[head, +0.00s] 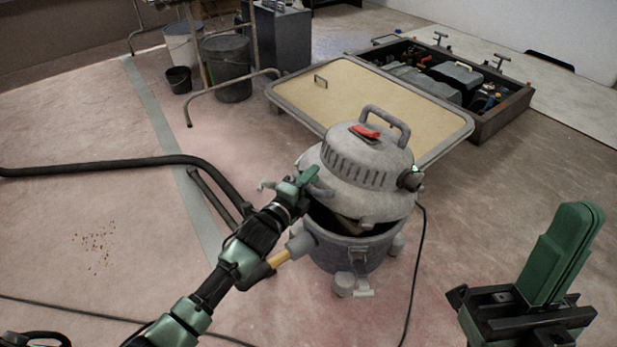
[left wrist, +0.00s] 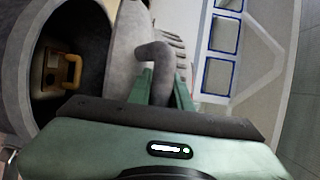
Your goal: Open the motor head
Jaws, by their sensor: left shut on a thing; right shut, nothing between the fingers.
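The grey motor head (head: 350,170) of a vacuum is tilted up from its dark tank (head: 345,255), with a dark gap open on the near left side. A carry handle and a red switch (head: 364,131) are on its top. My left gripper (head: 306,180) is shut on a grey lug (left wrist: 153,58) at the head's left side; the green fingers flank the lug in the left wrist view (left wrist: 158,88). That view also shows the dark tank interior with a yellow handle-shaped part (left wrist: 72,72) inside. My right gripper (head: 578,225) is shut and empty, at lower right.
A framed tan panel (head: 345,95) lies behind the vacuum, beside an open floor hatch (head: 495,120) holding machinery. A black hose (head: 100,166) runs left, and a cable (head: 418,270) trails on the right. Buckets (head: 226,72) stand at the back left. Floor on the left is mostly clear.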

